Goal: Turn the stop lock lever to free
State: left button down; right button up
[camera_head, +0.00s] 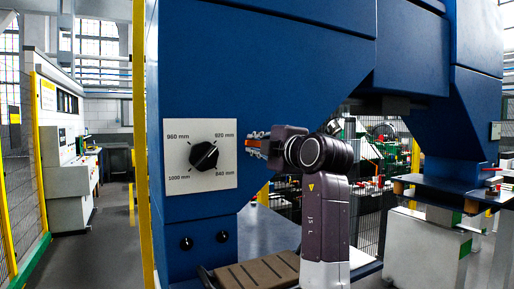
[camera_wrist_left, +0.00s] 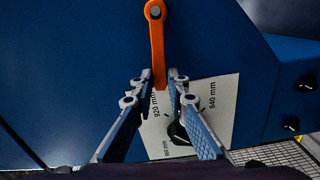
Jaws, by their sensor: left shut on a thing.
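The stop lock lever is an orange bar (camera_wrist_left: 157,42) on the blue machine face in the left wrist view. Its round pivot is at the top and its free end points down between my fingers. My left gripper (camera_wrist_left: 160,82) is shut on that lower end, one finger on each side. In the head view my left gripper (camera_head: 256,144) is against the blue machine, just right of the dial plate; little of the lever can be made out there. My right gripper is not in view.
A white plate (camera_head: 225,180) with millimetre marks carries a black knob (camera_head: 204,156), close left of my gripper. Two small black knobs (camera_head: 187,243) are below it. A slatted step (camera_head: 262,272) lies at the machine's foot. A yellow-framed fence (camera_head: 22,165) stands at the left.

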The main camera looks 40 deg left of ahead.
pick_arm(q)
jog(key=shift+f+n+b, duration=0.45)
jog(key=shift+f+n, duration=0.15)
jog(key=shift+n, duration=0.2)
jog(key=shift+f, duration=0.1)
jog(key=c, duration=1.9)
grip_release()
jog(key=shift+s, duration=0.1)
jog(key=v, duration=1.2)
